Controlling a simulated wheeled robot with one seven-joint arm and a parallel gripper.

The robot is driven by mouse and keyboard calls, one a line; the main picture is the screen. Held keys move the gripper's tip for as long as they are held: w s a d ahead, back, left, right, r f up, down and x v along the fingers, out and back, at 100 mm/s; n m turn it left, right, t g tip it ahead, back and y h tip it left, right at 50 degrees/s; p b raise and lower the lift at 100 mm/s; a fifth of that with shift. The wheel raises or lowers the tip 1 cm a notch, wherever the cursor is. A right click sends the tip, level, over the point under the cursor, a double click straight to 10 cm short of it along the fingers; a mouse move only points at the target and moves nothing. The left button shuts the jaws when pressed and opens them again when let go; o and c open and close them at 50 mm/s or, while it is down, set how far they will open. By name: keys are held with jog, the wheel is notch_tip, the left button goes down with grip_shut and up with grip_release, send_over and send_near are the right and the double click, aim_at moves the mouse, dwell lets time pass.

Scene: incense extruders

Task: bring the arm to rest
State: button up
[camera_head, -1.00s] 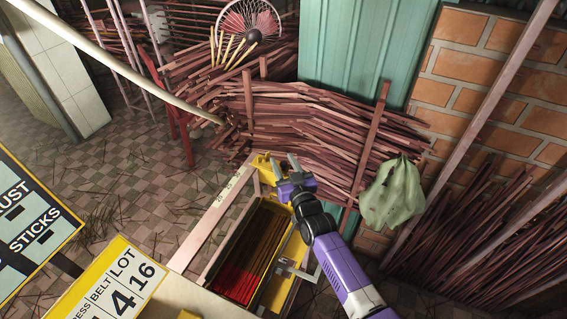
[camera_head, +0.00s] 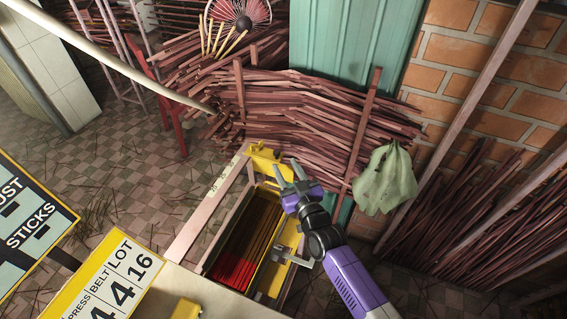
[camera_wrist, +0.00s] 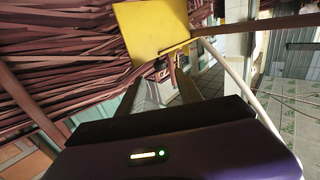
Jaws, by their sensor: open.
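My gripper (camera_head: 287,172) is open, its two grey fingers apart and nothing between them in the head view. It is above the far right end of the long tray (camera_head: 212,261), just right of a yellow bracket (camera_head: 264,158). The purple arm reaches in from the lower right. In the wrist view my gripper (camera_wrist: 168,88) points toward a yellow plate (camera_wrist: 152,30), and the fingers are partly hidden behind the dark gripper body.
The tray holds dark sticks with red ends (camera_head: 234,268). A stack of brown sticks (camera_head: 310,125) stands behind the gripper. A green bag (camera_head: 385,180) hangs to the right, before a brick wall (camera_head: 450,70). A lot sign (camera_head: 110,280) is at lower left.

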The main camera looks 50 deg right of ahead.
dwell(0.6)
jog(key=shift+r, duration=0.3)
jog(key=s+a+r+n+y, duration=0.1)
jog(key=s+a+r+y, duration=0.1)
jog(key=s+a+r, duration=0.2)
jog(key=s+a+r+n+g+y, duration=0.1)
jog(key=s+a+r+n+y, duration=0.1)
jog(key=s+a, duration=0.8)
jog(key=s+a+r+n+y, duration=0.2)
jog(key=s+a+r, duration=0.3)
jog(key=s, duration=1.4)
jog(key=shift+a+r+g+y, duration=0.35)
jog(key=shift+a+y, duration=0.45)
jog(key=shift+a, duration=0.8)
